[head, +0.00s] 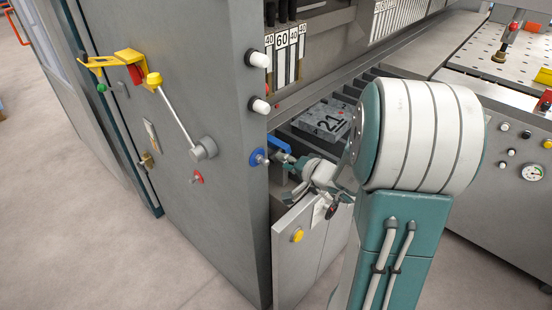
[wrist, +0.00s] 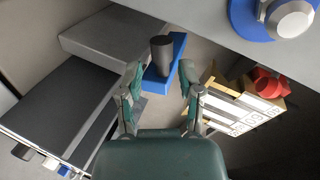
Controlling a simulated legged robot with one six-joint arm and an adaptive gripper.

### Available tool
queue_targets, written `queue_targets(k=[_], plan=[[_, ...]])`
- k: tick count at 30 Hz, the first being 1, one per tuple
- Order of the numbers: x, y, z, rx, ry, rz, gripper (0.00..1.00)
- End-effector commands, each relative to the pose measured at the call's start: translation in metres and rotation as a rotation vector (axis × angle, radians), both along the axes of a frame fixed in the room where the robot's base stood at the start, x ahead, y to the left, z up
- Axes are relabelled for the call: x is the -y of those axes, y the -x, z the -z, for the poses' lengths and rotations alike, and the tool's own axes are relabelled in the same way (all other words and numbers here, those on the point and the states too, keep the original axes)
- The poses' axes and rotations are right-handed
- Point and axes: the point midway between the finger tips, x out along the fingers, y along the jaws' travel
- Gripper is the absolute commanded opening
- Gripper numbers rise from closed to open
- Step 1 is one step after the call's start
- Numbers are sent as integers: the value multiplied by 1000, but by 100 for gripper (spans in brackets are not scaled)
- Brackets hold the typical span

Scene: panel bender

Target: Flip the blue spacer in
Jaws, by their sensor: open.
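The blue spacer (head: 280,145) shows in the head view just inside the machine opening, right of the panel edge. In the wrist view the blue spacer (wrist: 178,48) is a narrow blue bar with a dark grey cylindrical knob (wrist: 161,54) standing on it. My gripper (wrist: 160,80) is open, with one finger on either side of the bar's near end. I cannot tell whether the fingers touch it. In the head view my gripper (head: 297,166) is small and partly hidden among my arm links, just below the spacer.
A blue round knob (head: 258,157) sits on the machine's side panel, close to my gripper. A grey block marked 21 (head: 325,120) lies behind. Labelled pale blocks (wrist: 232,112) and a red cylinder (wrist: 266,82) are right of my fingers.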

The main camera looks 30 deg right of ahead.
Motion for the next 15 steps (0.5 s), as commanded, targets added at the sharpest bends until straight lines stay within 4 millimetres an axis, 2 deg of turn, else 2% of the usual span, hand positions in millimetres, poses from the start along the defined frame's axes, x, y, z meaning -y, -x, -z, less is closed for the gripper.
queue_targets(k=[6,15], plan=[[-7,-28,10,-1,-3,-2,47],[-8,-35,12,-1,-1,-1,47]])
